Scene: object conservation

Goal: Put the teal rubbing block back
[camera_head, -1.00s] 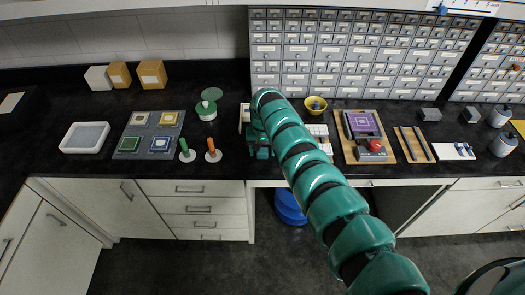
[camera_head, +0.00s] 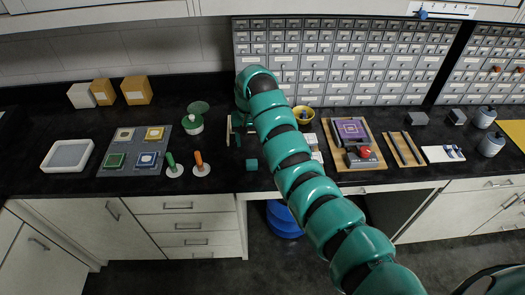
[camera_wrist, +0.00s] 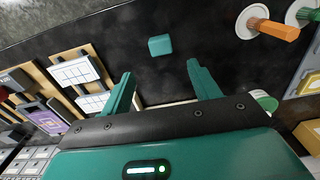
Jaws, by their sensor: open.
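The teal rubbing block (camera_head: 252,164) is a small cube lying on the black counter near its front edge, left of my arm. It also shows in the wrist view (camera_wrist: 160,45), beyond my fingertips and apart from them. My gripper (camera_wrist: 160,72) is open, with nothing between its two teal fingers. In the head view my gripper is mostly hidden by my arm, farther back on the counter than the block. A pale strip (camera_wrist: 165,104) shows between the finger bases in the wrist view; its full shape is hidden.
Left of the block stand an orange-handled tool (camera_head: 200,163), a green-handled tool (camera_head: 172,165), a round green container (camera_head: 193,124) and a grey board (camera_head: 134,137) with coloured squares. A white tray (camera_head: 67,155) is far left.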

